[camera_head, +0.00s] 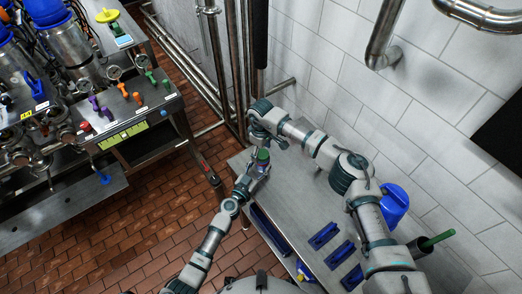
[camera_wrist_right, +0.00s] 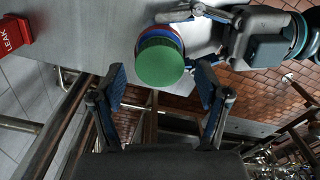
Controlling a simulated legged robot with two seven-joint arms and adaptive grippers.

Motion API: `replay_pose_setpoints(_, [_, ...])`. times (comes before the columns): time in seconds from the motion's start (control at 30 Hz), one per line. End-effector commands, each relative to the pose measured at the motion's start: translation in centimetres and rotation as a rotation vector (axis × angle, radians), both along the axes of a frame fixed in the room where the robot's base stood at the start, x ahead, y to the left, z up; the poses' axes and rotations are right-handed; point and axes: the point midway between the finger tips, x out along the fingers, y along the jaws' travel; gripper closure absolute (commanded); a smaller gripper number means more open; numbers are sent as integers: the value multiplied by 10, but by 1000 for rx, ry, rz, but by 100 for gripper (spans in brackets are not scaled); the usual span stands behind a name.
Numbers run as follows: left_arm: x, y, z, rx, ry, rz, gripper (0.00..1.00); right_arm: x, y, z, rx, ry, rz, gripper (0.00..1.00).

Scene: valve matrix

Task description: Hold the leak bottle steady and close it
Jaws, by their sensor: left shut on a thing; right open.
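The leak bottle (camera_head: 261,168) has a green cap (camera_head: 263,155) and is held just above the steel table. In the right wrist view the round green cap (camera_wrist_right: 160,63) faces the camera, with blue and red rings behind it; most of the bottle body is hidden. My left gripper (camera_head: 250,178) is shut on the bottle below the cap, and it also shows in the right wrist view (camera_wrist_right: 192,15). My right gripper (camera_wrist_right: 162,80) is open, with its two blue-padded fingers apart on either side of the cap's lower edge and not visibly touching it.
A red block marked LEAK (camera_wrist_right: 13,36) lies on the table at the wrist view's left. The steel table (camera_head: 290,200) carries several blue holders (camera_head: 323,236), a blue jug (camera_head: 394,202) and a green-handled tool (camera_head: 437,240). The valve machine (camera_head: 135,120) stands left, across brick floor.

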Motion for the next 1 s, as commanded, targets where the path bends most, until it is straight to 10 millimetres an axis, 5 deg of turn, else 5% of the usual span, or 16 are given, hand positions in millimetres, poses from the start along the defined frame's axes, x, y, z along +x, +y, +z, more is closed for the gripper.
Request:
replay_pose_setpoints(0.37, [0,1,0,1,1,3,100,0,0,41,1,1,0,25])
replay_pose_setpoints(0.77, [1,1,0,1,1,3,100,0,-1,44,-1,1,12,29])
replay_pose_setpoints(1.0, [1,1,0,1,1,3,100,0,-1,47,0,1,319,29])
